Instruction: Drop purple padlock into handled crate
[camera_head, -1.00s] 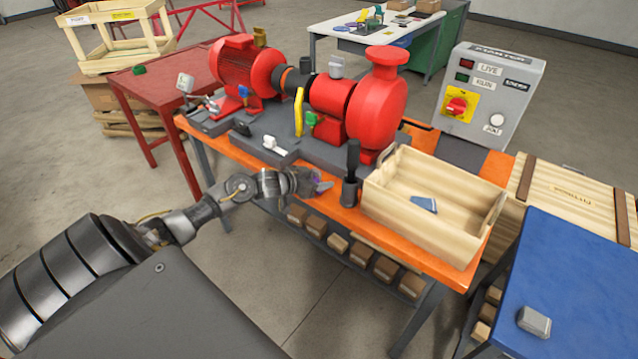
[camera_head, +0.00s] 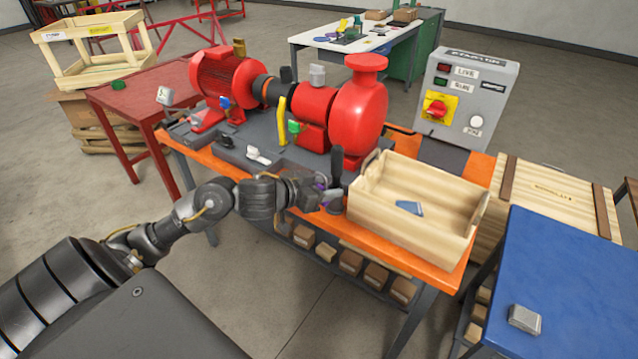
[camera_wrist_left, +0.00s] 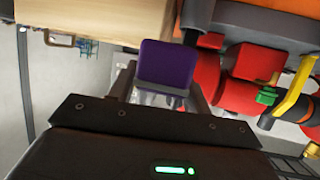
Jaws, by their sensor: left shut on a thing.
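The purple padlock (camera_wrist_left: 165,63) is held between the fingers of my left gripper (camera_wrist_left: 163,88), its purple body filling the middle of the left wrist view. In the head view my left gripper (camera_head: 325,195) is just left of the handled crate, above the orange bench's front edge; only a little purple (camera_head: 321,184) shows there. The handled crate (camera_head: 405,221) is an open wooden box on the bench's right end, with a blue item (camera_head: 410,208) lying inside. The padlock is outside the crate. My right gripper is not in view.
A dark upright handle (camera_head: 336,165) stands close by my left gripper, left of the crate. The red pump (camera_head: 357,110) is behind. A grey control box (camera_head: 467,95) stands behind the crate. A blue table (camera_head: 570,280) is at the right.

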